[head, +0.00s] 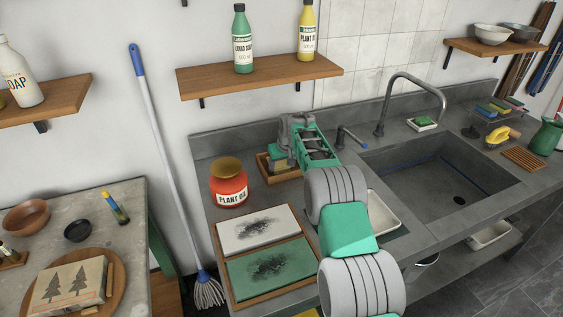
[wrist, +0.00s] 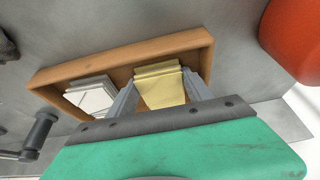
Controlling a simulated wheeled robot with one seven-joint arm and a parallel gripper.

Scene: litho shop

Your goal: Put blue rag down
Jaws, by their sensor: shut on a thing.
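My gripper (wrist: 160,82) is shut on a folded yellow cloth (wrist: 162,90) in the wrist view, one finger at each side of it. The cloth is at a shallow wooden tray (wrist: 125,62); I cannot tell whether it touches the tray floor. A folded white cloth (wrist: 92,95) lies in the tray, left of the gripper. In the head view the tray (head: 284,178) stands on the grey counter, and my arm partly covers it. I see no blue rag in either view.
A red plant oil jar (head: 229,184) stands close left of the tray. White (head: 254,229) and green (head: 268,268) ink-smudged slabs lie in front of it. A sink (head: 440,185) with a tall tap is to the right. A shelf with bottles (head: 260,76) hangs above.

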